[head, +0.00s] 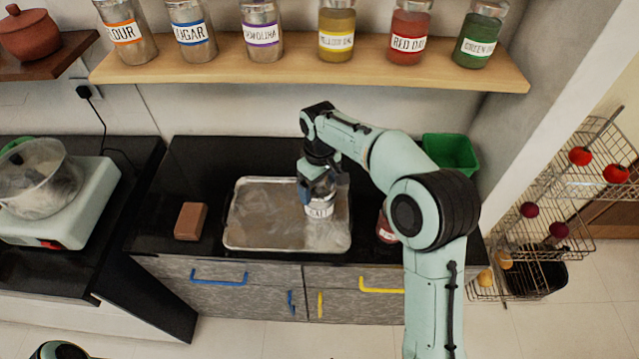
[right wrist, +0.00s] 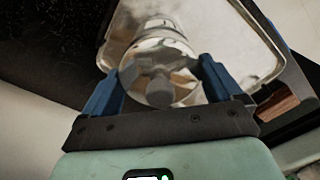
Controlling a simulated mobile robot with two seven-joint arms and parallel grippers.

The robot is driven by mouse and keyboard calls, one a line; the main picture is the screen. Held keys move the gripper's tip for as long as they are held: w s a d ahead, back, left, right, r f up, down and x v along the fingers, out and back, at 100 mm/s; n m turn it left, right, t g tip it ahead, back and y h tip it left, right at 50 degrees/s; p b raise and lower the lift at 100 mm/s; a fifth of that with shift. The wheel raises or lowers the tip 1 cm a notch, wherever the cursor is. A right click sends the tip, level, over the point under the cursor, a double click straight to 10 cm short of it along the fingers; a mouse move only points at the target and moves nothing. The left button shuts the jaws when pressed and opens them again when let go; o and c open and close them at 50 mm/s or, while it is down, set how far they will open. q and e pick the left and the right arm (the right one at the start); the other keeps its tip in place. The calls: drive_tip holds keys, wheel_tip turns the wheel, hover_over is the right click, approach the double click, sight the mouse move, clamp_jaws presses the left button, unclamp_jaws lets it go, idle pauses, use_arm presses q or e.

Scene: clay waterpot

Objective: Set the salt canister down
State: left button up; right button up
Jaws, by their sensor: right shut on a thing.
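The salt canister (head: 320,209) is a clear jar with a white label, its lettering too small to read surely. It is upright over the right part of a metal tray (head: 262,243) on the black counter. My right gripper (head: 318,190) is shut on it from above, with its blue fingers on either side. The canister's shiny lid (right wrist: 160,75) shows between the fingers (right wrist: 158,90) in the right wrist view, with the tray (right wrist: 245,35) beyond. I cannot tell whether its base touches the tray. My left gripper is not clearly in view; only a bit of arm shows at the bottom left.
A brown block (head: 190,221) lies left of the tray. A red-labelled jar (head: 386,228) stands right of it, partly behind my right arm. A green bin (head: 451,153) is at the back right. A shelf (head: 300,70) with several labelled jars hangs above. The tray's left part is clear.

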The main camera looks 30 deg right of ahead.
drive_tip(key=o, duration=1.7)
drive_tip(key=shift+o, duration=0.2)
wheel_tip(320, 180, up, 12)
drive_tip(key=shift+r+p, duration=0.1)
drive_tip(key=shift+p, duration=1.1)
use_arm(q)
drive_tip(key=r, duration=0.1)
drive_tip(key=w+r, duration=0.1)
drive_tip(key=r, duration=0.1)
drive_tip(key=shift+w, duration=0.25)
use_arm(e)
drive_tip(key=shift+s, duration=0.1)
